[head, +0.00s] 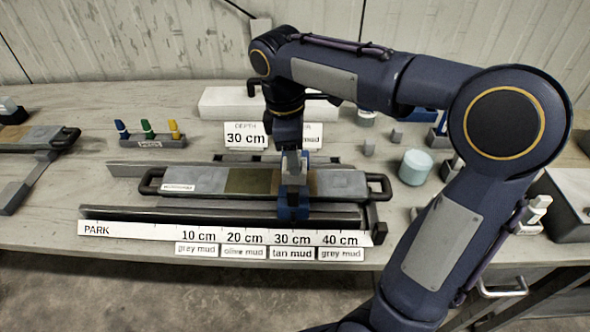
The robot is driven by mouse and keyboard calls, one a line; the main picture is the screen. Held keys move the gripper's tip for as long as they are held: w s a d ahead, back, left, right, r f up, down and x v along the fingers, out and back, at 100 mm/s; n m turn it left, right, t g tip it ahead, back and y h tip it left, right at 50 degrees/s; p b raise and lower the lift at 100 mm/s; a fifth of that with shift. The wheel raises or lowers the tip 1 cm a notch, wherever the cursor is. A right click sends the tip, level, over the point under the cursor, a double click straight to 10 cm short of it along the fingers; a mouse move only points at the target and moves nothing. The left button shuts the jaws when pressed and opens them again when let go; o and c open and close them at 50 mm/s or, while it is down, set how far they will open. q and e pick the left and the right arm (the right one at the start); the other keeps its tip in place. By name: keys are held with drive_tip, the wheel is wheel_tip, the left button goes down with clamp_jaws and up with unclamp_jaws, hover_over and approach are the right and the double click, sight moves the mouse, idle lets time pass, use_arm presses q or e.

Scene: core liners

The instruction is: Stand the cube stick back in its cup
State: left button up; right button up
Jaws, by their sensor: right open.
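My right gripper (294,172) points down over the tray of core (212,184), near the 30 cm mark. A pale blue-green cylinder (415,168) stands right of the tray. Small grey cubes (369,147) stand behind it. A white and blue item (537,208) is at the right, partly behind my arm. My left gripper is out of view.
A depth scale (140,232) with mud labels runs along the table's front edge. A sign reading 30 cm (245,135) stands behind the tray. A rack (152,142) holds blue, green and yellow pieces. Another tray (40,138) lies far left. Bare tabletop (75,180) lies between the trays.

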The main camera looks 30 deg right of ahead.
drive_tip(key=c, duration=1)
drive_tip(key=shift+r+p, duration=4.2)
drive_tip(key=shift+r, duration=0.1)
drive_tip(key=shift+c, duration=0.2)
